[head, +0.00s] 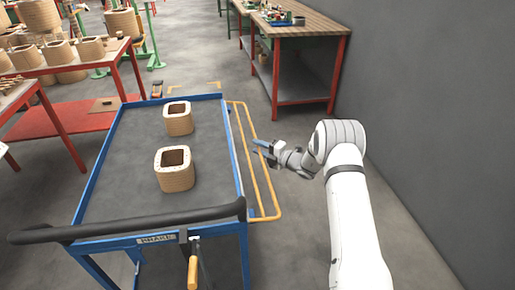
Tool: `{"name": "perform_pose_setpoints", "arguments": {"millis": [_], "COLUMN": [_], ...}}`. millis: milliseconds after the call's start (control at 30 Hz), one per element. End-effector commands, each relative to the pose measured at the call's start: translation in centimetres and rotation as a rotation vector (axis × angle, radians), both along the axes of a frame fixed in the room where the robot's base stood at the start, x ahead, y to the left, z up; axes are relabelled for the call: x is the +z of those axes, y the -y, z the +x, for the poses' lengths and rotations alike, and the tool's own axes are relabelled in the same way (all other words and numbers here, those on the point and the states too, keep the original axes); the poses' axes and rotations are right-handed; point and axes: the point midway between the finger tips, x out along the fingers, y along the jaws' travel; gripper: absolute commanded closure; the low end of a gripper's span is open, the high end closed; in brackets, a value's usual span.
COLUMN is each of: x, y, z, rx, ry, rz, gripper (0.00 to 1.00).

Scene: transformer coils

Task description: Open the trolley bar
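The trolley (150,130) has a blue frame and a dark grey top, and stands in the middle of the view. A yellow-orange bar (264,180) runs along its right side, standing out from the blue edge as a long loop. My gripper (260,146) is at the outer side of this bar, near its middle, pointing left toward the trolley. The fingertips look very close to the bar; I cannot tell whether they touch it. The fingers are too small to show whether they are open or shut.
Two tan coils (178,123) (175,178) stand on the trolley top. A black push handle (130,222) and a yellow-gripped brake lever (192,272) are at the near end. A workbench (303,62) stands behind, a grey wall right. Red tables (68,125) are left.

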Motion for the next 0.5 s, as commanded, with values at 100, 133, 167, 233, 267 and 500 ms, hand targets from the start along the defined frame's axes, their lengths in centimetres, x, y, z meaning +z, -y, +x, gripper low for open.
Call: {"name": "perform_pose_setpoints", "arguments": {"millis": [100,133,167,233,267,500], "x": [-0.01,-0.01,-0.01,0.00,0.00,0.01], "y": [-0.53,-0.58,-0.61,-0.62,-0.62,-0.65], "z": [0.31,0.34,0.35,0.36,0.35,0.32], "rx": [-0.001,-0.001,-0.001,-0.001,-0.001,0.000], "ry": [0.001,0.001,0.000,0.001,0.001,0.001], "rz": [0.000,0.000,0.000,0.000,0.000,0.000], "gripper": [0.68,0.68,0.68,0.68,0.68,0.80]}}
